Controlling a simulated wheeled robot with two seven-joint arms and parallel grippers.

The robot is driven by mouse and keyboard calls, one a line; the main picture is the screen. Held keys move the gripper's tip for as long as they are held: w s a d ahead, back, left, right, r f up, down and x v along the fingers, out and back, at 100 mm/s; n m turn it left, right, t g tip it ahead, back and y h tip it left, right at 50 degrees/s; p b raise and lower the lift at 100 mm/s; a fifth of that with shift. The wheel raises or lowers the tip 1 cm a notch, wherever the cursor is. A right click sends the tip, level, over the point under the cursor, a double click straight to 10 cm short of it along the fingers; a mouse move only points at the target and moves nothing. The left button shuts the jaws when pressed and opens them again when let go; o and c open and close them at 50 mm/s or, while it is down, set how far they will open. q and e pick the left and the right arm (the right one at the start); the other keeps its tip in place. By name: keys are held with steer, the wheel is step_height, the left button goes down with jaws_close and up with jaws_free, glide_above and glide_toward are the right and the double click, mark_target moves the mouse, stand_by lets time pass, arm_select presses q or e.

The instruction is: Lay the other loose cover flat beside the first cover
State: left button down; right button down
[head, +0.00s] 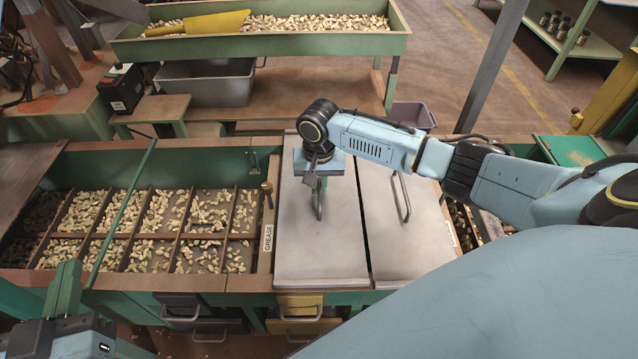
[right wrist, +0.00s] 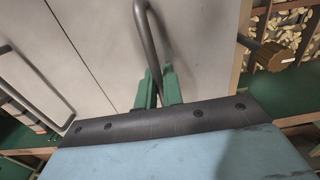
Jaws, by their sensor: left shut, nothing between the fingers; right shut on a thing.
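Two pale grey covers lie side by side on the hopper bench in the head view: a left cover (head: 315,255) and a right cover (head: 385,250). A narrow dark gap runs between them. Both look flat. My right gripper (head: 318,183) is over the left cover, shut on its bar handle (head: 319,205). In the right wrist view the green fingers (right wrist: 158,90) close around the handle (right wrist: 150,40), above the cover (right wrist: 200,50). The right cover's handle (head: 402,198) is free. My left gripper (head: 65,288) is shut and empty at the lower left.
An open hopper with divided nut compartments (head: 130,237) lies left of the covers, with a GREASE label (head: 268,239) and a knobbed lever (head: 267,194) at its edge. A nut trough (head: 270,46) with a yellow scoop (head: 200,24) stands behind. Drawers (head: 300,307) sit below the covers.

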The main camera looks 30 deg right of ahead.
steer(key=shift+f, duration=0.6)
stand_by(0.8)
steer(key=c, duration=1.5)
jaws_free()
steer(key=shift+o, duration=0.2)
steer(key=shift+f, duration=0.1)
